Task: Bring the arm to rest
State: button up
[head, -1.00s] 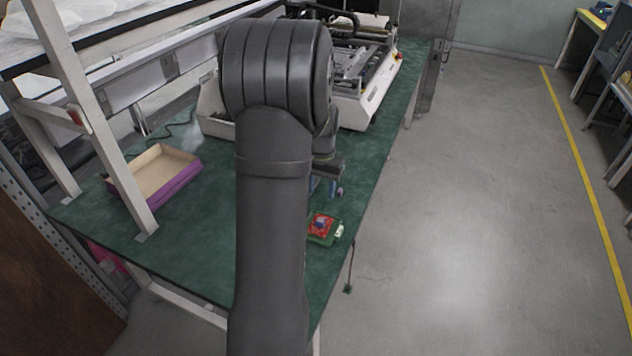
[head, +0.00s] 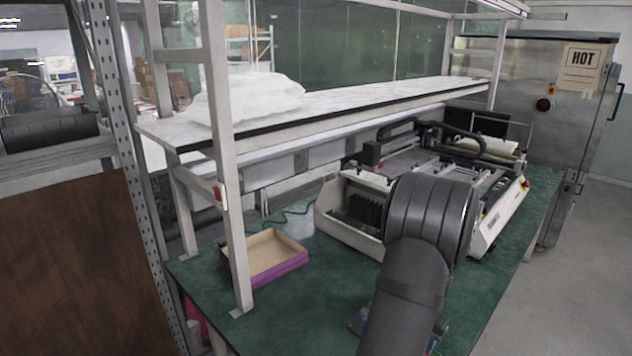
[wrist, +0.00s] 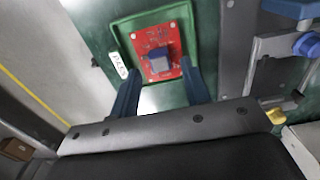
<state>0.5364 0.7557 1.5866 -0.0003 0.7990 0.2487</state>
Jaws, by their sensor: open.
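In the wrist view my gripper (wrist: 160,88) shows two blue fingers spread apart with nothing between them. Beyond the fingertips is a red circuit board (wrist: 181,20) with a blue-grey block (wrist: 159,60) on it. The board lies in a green tray (wrist: 124,32) with a white label. The tray rests on the green table. In the head view my arm stands at the lower right and hides most of my gripper; the board and tray cannot be made out there.
A purple-sided box (head: 283,267), empty inside, stands on the green table (head: 300,318) beside a shelf post (head: 228,190). A white machine (head: 345,222) stands behind my arm. A raised shelf (head: 350,97) runs along the back. A steel cabinet (head: 565,125) is at the right.

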jog(key=shift+r, duration=0.55)
